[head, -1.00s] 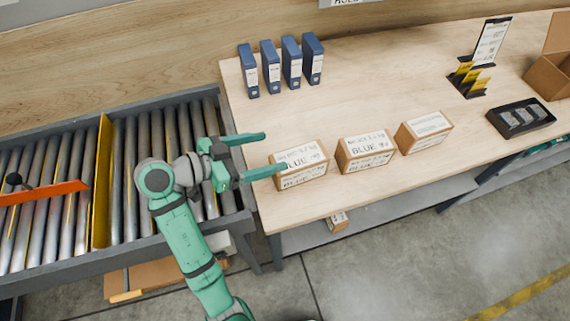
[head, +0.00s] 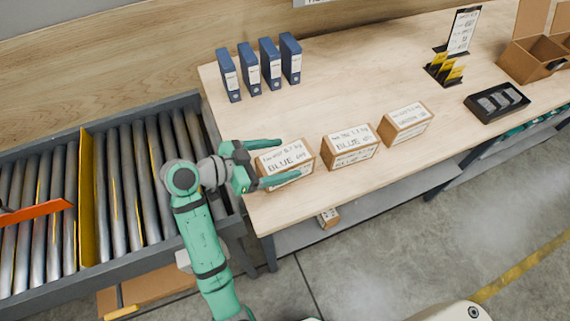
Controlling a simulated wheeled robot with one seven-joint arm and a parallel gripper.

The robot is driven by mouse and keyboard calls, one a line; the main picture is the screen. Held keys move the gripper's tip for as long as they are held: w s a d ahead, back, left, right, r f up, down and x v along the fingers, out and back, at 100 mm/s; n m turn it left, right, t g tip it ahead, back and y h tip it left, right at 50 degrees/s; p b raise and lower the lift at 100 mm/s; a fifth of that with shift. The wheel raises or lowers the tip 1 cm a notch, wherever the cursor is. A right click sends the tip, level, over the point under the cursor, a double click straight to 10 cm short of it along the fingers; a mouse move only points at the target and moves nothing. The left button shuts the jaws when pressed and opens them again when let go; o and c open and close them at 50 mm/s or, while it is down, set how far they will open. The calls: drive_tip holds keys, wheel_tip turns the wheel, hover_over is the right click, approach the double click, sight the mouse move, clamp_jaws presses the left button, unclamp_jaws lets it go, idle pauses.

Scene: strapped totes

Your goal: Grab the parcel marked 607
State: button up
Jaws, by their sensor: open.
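Three brown cardboard parcels with white labels stand in a row on the wooden table. The left parcel (head: 304,158) is marked BLUE, the middle parcel (head: 350,147) also reads BLUE, and the right parcel (head: 405,122) seems to read GREEN. The smaller print is too blurred for me to tell which one bears 607. My gripper (head: 288,159) is open at the left parcel. One finger lies along its far side and the other crosses in front of its near side, hiding part of the front label. I cannot tell whether the fingers touch it.
Several blue binders (head: 260,68) stand at the back left of the table. A black tray (head: 497,102), a sign stand (head: 455,50) and an open box (head: 530,58) are to the right. A roller conveyor (head: 120,190) with a yellow divider (head: 86,200) adjoins the left.

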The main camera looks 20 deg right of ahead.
drive_tip(key=shift+x, duration=0.85)
drive_tip(key=shift+c, duration=0.4)
drive_tip(key=c, duration=1.7)
